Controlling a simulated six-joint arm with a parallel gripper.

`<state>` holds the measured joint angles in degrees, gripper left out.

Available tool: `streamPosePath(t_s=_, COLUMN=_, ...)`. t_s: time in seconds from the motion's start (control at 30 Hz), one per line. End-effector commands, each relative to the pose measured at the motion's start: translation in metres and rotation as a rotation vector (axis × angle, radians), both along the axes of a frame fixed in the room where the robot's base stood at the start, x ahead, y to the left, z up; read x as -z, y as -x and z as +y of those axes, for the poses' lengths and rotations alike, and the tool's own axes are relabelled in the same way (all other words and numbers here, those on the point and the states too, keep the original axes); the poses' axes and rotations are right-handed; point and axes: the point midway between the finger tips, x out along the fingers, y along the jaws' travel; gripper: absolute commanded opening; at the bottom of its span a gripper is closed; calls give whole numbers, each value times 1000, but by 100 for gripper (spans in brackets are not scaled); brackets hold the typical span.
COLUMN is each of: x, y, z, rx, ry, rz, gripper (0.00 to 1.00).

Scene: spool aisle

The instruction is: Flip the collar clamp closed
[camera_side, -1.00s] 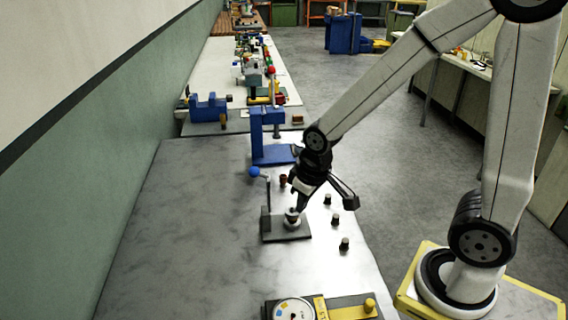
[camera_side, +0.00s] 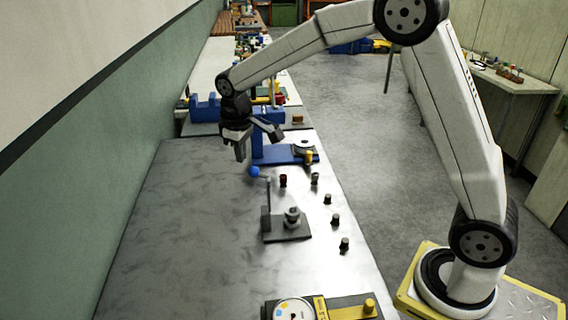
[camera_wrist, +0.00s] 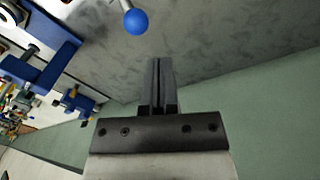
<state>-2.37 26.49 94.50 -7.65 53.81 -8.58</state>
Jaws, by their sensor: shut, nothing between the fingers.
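The collar clamp is a grey base plate (camera_side: 290,232) with a round collar (camera_side: 292,215) on it. Its upright lever is topped by a blue ball (camera_side: 254,171). The lever stands up at the left of the base. My gripper (camera_side: 240,158) is shut and empty, above and slightly left of the blue ball, apart from it. In the wrist view my gripper (camera_wrist: 158,62) points over the grey table, with the blue ball (camera_wrist: 135,21) near the top edge, left of the fingertips. The collar is outside the wrist view.
A blue press-like stand (camera_side: 290,154) is behind the clamp. A dial gauge (camera_side: 294,310) sits at the front. The table's left side (camera_side: 180,220) is clear.

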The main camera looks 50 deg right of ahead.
Motion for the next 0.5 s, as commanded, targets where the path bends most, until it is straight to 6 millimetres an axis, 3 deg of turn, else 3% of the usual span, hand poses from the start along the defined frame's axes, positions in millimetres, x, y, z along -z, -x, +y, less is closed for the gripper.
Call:
streamPosePath(t_s=0.2, x=-10, y=-30, z=0, rx=-33, ry=32, rz=26, gripper=0)
streamPosePath(t_s=0.5, x=-20, y=-52, z=0, rx=-57, ry=60, rz=50, gripper=0)
